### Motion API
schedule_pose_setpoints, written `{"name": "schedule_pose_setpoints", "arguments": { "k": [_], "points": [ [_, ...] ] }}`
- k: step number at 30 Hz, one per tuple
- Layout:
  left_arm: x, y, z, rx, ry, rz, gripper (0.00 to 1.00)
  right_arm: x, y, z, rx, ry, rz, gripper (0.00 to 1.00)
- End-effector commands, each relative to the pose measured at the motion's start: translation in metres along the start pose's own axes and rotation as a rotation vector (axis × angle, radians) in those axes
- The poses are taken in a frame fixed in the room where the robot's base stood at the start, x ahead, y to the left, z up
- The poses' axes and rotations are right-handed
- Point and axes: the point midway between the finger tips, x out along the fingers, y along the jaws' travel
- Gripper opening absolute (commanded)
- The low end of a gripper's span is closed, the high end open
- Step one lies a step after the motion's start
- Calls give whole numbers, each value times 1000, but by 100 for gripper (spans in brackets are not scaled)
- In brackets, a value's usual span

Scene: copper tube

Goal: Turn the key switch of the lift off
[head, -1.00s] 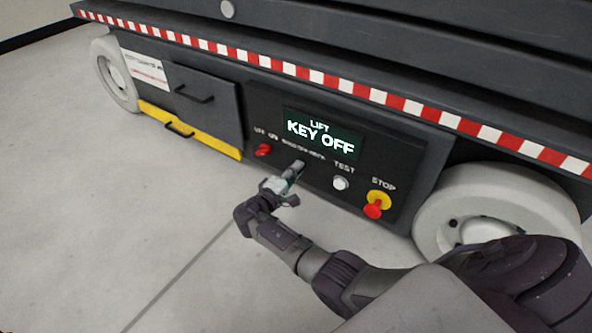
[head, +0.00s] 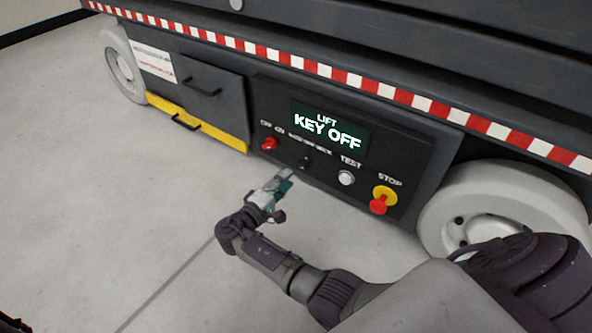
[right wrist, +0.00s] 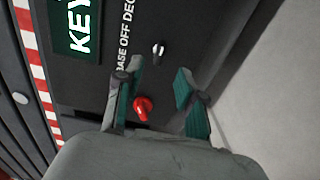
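The lift's control panel (head: 285,101) carries a lit screen (head: 328,131) reading "LIFT KEY OFF". The small dark key switch (head: 304,162) sits under the base/off/deck label, and it shows in the right wrist view with a light key-like grip (right wrist: 158,51). A red knob (head: 269,144) sits left of it under the off/on label and appears between the fingers in the right wrist view (right wrist: 142,106). My right gripper (head: 286,178) is open and empty, just in front of and below the panel, apart from the switch. My left gripper is not in view.
A white test button (head: 346,178) and a red stop button (head: 379,204) on a yellow base are on the panel's right. White wheels (head: 497,211) flank it. A yellow step (head: 196,124) is at left. The grey floor in front is clear.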

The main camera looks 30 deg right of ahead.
Motion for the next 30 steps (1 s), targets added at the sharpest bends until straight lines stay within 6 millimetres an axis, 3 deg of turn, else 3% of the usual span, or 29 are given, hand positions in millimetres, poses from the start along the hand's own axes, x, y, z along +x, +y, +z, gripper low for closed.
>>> {"name": "schedule_pose_setpoints", "arguments": {
  "k": [3,9,25,30],
  "points": [
    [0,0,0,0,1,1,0,-21,-1,0,-1,2,-1,39],
    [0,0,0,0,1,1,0,-36,0,0,-1,0,1,39],
    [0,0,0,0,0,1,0,-37,0,0,0,3,-2,39],
    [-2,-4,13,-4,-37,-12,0,-41,-2,-13,36,116,-119,39]
  ]
}}
